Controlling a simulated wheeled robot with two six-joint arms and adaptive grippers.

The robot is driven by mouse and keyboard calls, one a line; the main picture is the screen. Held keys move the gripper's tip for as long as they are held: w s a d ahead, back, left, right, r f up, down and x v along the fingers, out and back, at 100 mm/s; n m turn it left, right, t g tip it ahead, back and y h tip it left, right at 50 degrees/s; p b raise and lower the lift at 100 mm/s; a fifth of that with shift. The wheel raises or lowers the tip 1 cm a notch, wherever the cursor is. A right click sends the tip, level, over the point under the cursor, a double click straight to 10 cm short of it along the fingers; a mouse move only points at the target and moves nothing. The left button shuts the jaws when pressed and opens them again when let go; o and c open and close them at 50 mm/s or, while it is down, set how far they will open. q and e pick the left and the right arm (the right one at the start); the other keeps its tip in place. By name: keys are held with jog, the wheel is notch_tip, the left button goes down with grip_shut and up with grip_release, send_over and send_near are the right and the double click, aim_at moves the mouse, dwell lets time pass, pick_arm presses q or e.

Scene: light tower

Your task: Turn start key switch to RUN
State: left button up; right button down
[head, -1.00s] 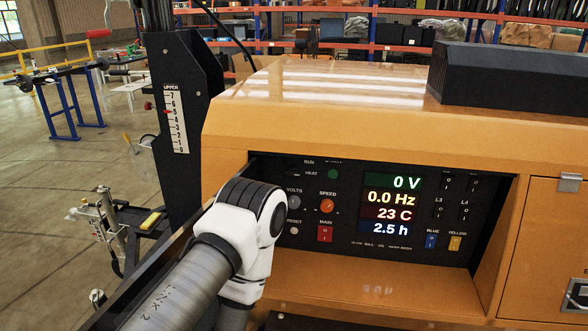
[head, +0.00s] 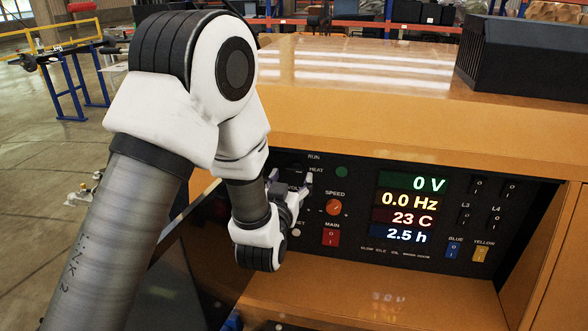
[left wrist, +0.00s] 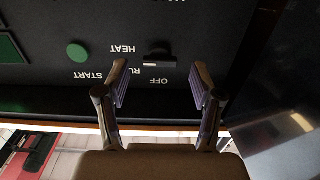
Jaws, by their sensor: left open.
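The start key switch (left wrist: 159,58) is a dark knob on the black control panel (left wrist: 215,25) in the left wrist view. The labels OFF, RUN, HEAT and START around it appear upside down, with RUN partly covered by my finger. I cannot tell clearly which label the key points at. My left gripper (left wrist: 160,82) is open, with one finger on each side of the switch and apparently not touching it. In the head view my left gripper (head: 290,181) is at the panel's upper left, by the RUN and HEAT labels, and hides most of the switch. My right gripper is not in view.
A green button (head: 342,172), an orange speed knob (head: 334,207) and a red main switch (head: 330,237) are close right of the gripper. Lit displays (head: 411,208) are farther right. The orange housing (head: 350,110) overhangs the recessed panel, with a ledge below.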

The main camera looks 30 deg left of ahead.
aim_at(295, 168)
pick_arm(q)
jog(key=shift+x, duration=0.95)
jog(key=shift+w+a+r, duration=0.1)
jog(key=shift+w+a, duration=0.05)
jog(key=shift+w, duration=0.25)
jog(key=c, duration=1.2)
jog(key=shift+o, duration=0.2)
